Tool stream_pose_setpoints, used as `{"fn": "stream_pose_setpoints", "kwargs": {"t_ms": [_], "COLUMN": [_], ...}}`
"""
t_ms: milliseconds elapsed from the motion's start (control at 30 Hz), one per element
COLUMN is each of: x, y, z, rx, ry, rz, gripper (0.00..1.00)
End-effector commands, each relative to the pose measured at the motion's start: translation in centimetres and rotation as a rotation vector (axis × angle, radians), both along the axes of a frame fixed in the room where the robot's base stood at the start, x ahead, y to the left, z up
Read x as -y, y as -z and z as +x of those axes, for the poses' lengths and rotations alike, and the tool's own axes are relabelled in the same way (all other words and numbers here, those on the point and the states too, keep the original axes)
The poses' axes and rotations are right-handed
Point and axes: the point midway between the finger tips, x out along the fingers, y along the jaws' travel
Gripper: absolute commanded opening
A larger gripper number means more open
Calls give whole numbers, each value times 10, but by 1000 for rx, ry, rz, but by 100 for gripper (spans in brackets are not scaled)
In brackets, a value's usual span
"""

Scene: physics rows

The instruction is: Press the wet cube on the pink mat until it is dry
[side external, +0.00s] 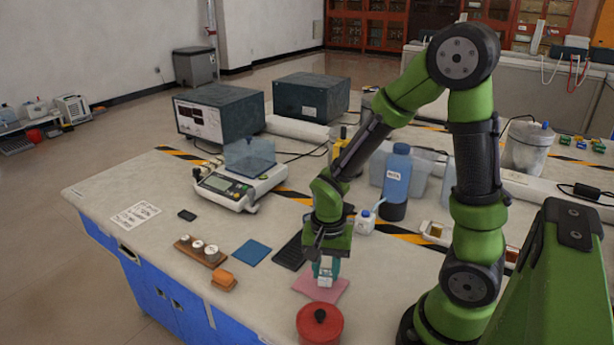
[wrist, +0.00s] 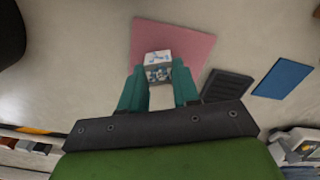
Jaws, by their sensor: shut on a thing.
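The wet cube (wrist: 158,67) is white with blue marks. My gripper (wrist: 158,88) is shut on it, with a teal finger on each side. The pink mat (wrist: 185,37) lies flat on the table beyond and around the cube in the wrist view. In the side view, my gripper (side external: 325,272) points down over the pink mat (side external: 318,290), and the cube (side external: 325,281) shows between the fingertips. The cube is at or just above the mat; I cannot tell whether it touches.
A red lidded pot (side external: 320,325) stands just in front of the mat. A dark ribbed pad (side external: 290,252) and a blue mat (side external: 252,252) lie to the left. An orange block (side external: 224,281) and a wooden holder with white-topped pieces (side external: 200,252) are farther left. A blue bottle (side external: 396,180) stands behind.

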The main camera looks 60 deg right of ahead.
Motion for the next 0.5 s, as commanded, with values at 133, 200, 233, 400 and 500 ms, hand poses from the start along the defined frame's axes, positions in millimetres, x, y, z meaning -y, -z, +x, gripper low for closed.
{"fn": "stream_pose_setpoints", "kwargs": {"t_ms": [133,200,233,400,500], "x": [0,0,0,0,0], "y": [0,0,0,0,2], "z": [0,0,0,0,0], "rx": [0,0,0,0,-1], "ry": [0,0,0,0,0], "rz": [0,0,0,0,0], "gripper": [4,4,4,4,4]}}
